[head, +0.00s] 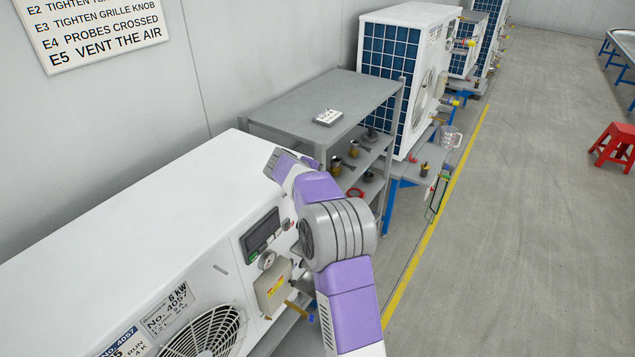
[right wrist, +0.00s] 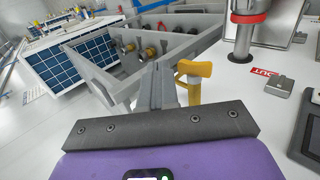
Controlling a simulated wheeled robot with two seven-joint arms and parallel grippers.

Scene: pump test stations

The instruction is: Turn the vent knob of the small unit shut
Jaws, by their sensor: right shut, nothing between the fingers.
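The white unit (head: 150,205) with a "6 kW No. 4057" plate fills the lower left of the head view. My left gripper is not in view.
A metal pipe with a red ring (right wrist: 246,18) and a red "OUT" label (right wrist: 265,76) are right of the handle. A grey shelf (head: 345,95) stands beyond the unit.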

